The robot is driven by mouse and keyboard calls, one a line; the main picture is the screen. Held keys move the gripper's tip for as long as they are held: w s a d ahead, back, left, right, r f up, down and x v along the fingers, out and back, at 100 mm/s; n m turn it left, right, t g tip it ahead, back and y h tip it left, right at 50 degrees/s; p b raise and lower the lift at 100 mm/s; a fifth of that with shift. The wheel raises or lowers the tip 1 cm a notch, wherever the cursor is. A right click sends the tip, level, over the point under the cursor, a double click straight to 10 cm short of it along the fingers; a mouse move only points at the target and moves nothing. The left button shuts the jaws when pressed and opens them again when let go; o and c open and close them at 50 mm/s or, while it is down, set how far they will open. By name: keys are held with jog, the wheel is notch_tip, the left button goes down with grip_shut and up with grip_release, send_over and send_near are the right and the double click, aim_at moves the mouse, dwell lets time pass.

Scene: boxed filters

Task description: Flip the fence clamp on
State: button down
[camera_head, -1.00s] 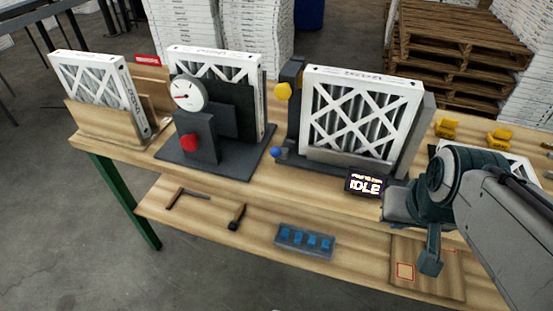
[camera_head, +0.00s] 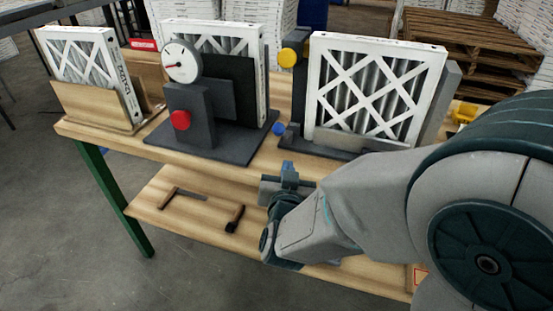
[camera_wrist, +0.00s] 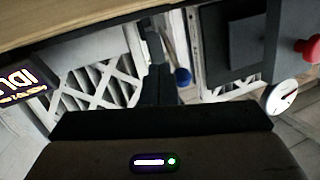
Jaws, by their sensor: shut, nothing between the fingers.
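A dark fixture stands at the right of the bench with a boxed filter (camera_head: 370,95) upright in it. Its post (camera_head: 297,85) carries a yellow knob (camera_head: 287,57) high up and a blue ball knob (camera_head: 279,128) low at its front left. I cannot tell for sure which of these is the fence clamp. My gripper (camera_head: 288,172) is shut and empty, in front of and below the blue knob, apart from it. In the wrist view, which looks upside down, the blue knob (camera_wrist: 182,77) shows near the middle, beside the filter (camera_wrist: 100,85). A display (camera_wrist: 22,82) is at the left there.
A gauge stand with a red button (camera_head: 180,120) and dial (camera_head: 182,60) stands left of the fixture. Another filter (camera_head: 80,58) sits in a wooden holder at far left. Tools lie on the lower shelf (camera_head: 180,225). My arm hides the bench's right part.

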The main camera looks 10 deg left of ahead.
aim_at(277, 134)
jog(key=s+a+f+t+b, duration=0.1)
jog(key=s+t+b, duration=0.1)
jog(key=s+t, duration=0.1)
jog(key=s+a+f+n+t+h+b, duration=0.1)
jog(key=s+t+b, duration=0.1)
jog(key=s, duration=0.3)
jog(key=shift+s+a+f+t, duration=0.25)
jog(key=shift+a+f+t, duration=0.1)
jog(key=shift+t, duration=0.25)
jog(key=shift+h, duration=0.3)
jog(key=p+x, duration=0.2)
jog(key=x, duration=1.2)
jog(key=shift+w, duration=0.1)
jog(key=shift+a, duration=0.15)
